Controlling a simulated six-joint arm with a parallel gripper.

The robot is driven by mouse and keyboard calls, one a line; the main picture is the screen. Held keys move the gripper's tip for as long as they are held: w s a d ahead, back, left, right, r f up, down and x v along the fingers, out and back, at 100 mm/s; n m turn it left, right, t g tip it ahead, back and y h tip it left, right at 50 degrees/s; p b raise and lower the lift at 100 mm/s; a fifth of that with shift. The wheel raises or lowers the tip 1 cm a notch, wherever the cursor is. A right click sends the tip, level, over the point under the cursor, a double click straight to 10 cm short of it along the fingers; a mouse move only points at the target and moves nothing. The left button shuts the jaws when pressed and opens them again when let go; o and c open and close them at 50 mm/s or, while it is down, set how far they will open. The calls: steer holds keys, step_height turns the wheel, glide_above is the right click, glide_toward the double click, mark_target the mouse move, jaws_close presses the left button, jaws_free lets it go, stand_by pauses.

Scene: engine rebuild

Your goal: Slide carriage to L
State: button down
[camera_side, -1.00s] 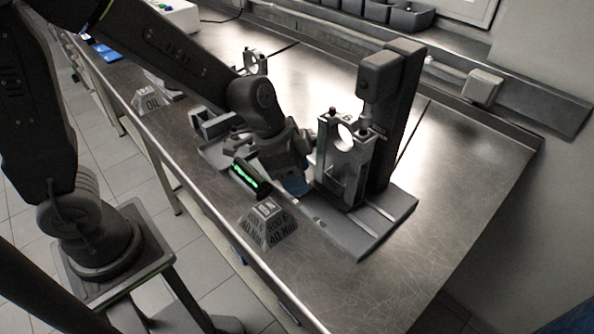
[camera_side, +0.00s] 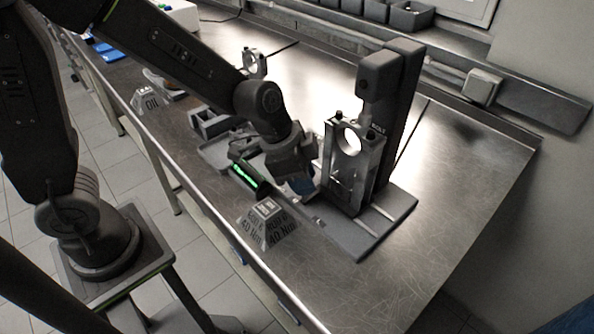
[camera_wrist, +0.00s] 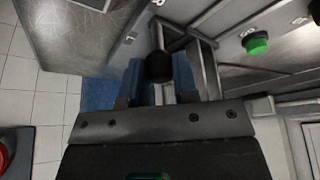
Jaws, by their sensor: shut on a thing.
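The carriage (camera_side: 345,178) is a grey metal block with a round bore at its top, upright on a slotted base plate (camera_side: 372,236) in front of a dark column (camera_side: 401,105). My gripper (camera_side: 303,184) is low at the carriage's left side in the side view. In the wrist view, a rod with a black ball knob (camera_wrist: 158,67) lies between my gripper's fingers (camera_wrist: 157,95), which are shut on it. The side view hides this grip. Lettering shows on the column behind the carriage, but I cannot read the L mark.
A pyramid-shaped torque sign (camera_side: 267,224) and a green-lit dark device (camera_side: 249,178) stand close to my gripper on the left. A grey tray (camera_side: 213,152) and a second bored stand (camera_side: 254,62) are further back. The bench at the right is clear.

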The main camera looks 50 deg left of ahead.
steer(key=shift+d, duration=2.7)
steer(key=shift+r, duration=0.1)
steer(key=c, duration=0.9)
jaws_free()
steer(key=shift+c, duration=0.2)
steer(key=shift+o, duration=0.2)
steer(key=v, duration=1.3)
steer(key=shift+r, duration=0.35)
steer(key=shift+s+a, duration=0.15)
steer(key=s+a+n+t+y, duration=0.2)
steer(key=s+a+n+y, duration=0.1)
steer(key=s+a+n, duration=0.6)
steer(key=a, duration=0.4)
steer(key=shift+s+a, duration=0.25)
steer(key=shift+s, duration=0.1)
